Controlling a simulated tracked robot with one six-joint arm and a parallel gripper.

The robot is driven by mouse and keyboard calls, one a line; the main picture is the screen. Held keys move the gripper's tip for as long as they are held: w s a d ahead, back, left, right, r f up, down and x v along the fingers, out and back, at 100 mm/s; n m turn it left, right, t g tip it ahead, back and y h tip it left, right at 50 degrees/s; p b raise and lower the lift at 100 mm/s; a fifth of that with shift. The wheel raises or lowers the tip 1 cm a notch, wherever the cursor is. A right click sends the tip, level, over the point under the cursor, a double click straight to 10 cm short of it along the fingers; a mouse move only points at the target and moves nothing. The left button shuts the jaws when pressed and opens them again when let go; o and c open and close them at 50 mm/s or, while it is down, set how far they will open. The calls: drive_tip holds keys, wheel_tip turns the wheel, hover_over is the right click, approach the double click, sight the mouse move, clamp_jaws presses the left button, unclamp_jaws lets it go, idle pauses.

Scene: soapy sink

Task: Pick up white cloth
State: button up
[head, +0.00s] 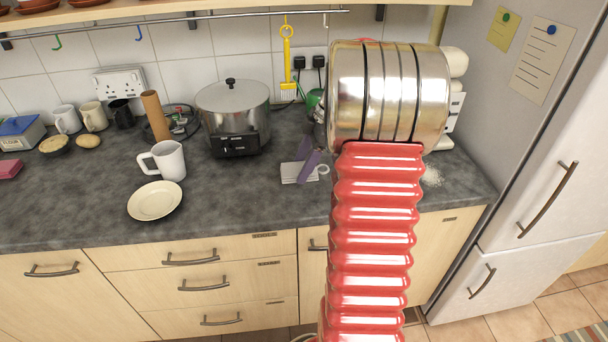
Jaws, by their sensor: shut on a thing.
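The white cloth (291,174) is a small pale patch on the dark worktop, right of the steel cooker and near the front edge. My gripper (305,166), with purple fingers, reaches down to it from the right and is shut on it. Part of the cloth is hidden by the fingers, and most of the gripper is hidden behind my arm. A pale ring shape at the cloth's right side is too small to make out.
A steel cooker (233,112) stands left of the cloth. A white mug (168,160) and a cream plate (155,201) are farther left. A yellow brush (286,50) hangs behind. The worktop (235,205) is clear in front of the cooker. A fridge (540,170) stands at right.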

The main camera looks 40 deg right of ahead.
wheel_tip(320, 180, up, 6)
drive_tip(key=shift+f, duration=0.25)
idle(0.4)
drive_tip(key=o, duration=0.4)
drive_tip(key=shift+c, duration=1.5)
